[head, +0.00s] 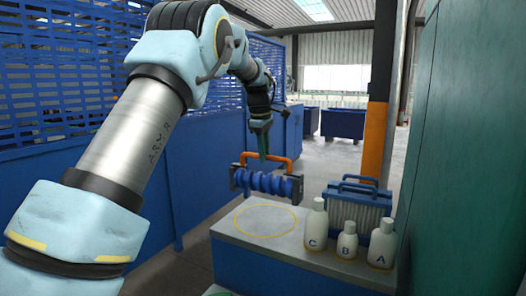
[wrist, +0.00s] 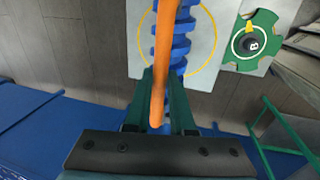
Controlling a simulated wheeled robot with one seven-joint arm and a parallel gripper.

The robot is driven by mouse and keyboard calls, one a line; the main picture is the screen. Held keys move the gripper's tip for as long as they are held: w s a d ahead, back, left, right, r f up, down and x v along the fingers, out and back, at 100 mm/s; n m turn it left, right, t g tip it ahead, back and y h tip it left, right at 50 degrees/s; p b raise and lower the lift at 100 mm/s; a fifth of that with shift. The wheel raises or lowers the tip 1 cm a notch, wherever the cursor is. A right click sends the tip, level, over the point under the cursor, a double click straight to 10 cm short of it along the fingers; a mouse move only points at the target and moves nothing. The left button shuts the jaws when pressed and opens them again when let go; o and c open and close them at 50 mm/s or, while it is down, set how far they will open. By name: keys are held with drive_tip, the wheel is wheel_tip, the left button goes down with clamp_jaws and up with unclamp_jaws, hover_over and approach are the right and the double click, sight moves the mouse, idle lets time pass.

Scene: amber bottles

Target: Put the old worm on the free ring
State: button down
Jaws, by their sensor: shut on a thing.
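The worm (head: 266,183) is a blue screw between dark end plates, with an orange handle (head: 293,162) on top. My gripper (head: 263,152) is shut on the handle, and the worm hangs level in the air. In the wrist view the fingers (wrist: 161,88) close on the orange handle (wrist: 160,50), and the blue screw (wrist: 181,48) shows below it. A yellow ring (head: 235,221) is marked on the grey table top (head: 222,226) and is empty. In the wrist view the worm crosses in front of the ring (wrist: 215,45), hiding part of it.
White bottles lettered C (head: 316,228), B (head: 347,241) and A (head: 382,244) stand right of the ring. A blue-framed unit (head: 357,205) with handles stands behind them. A green wheel marked B (wrist: 250,43) shows in the wrist view. A green wall (head: 455,150) rises at right.

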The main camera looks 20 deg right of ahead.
sight(264, 174)
drive_tip(key=shift+w+d+f, duration=0.15)
drive_tip(key=shift+w+f, duration=0.1)
drive_tip(key=b+x, duration=0.5)
drive_tip(key=shift+s+a, duration=0.35)
drive_tip(key=shift+a, duration=0.05)
drive_tip(key=shift+s+a+b+x, duration=0.1)
drive_tip(key=shift+b+x, duration=0.15)
drive_tip(key=shift+x, duration=0.55)
drive_tip(key=shift+s+a+b+x, duration=0.15)
drive_tip(key=shift+b+x, duration=0.1)
drive_tip(key=shift+x, duration=0.5)
drive_tip(key=shift+s, duration=0.1)
drive_tip(key=shift+a+f, duration=0.1)
drive_tip(key=shift+f, duration=0.4)
drive_tip(key=c, duration=0.7)
unclamp_jaws()
drive_tip(key=shift+f, duration=0.1)
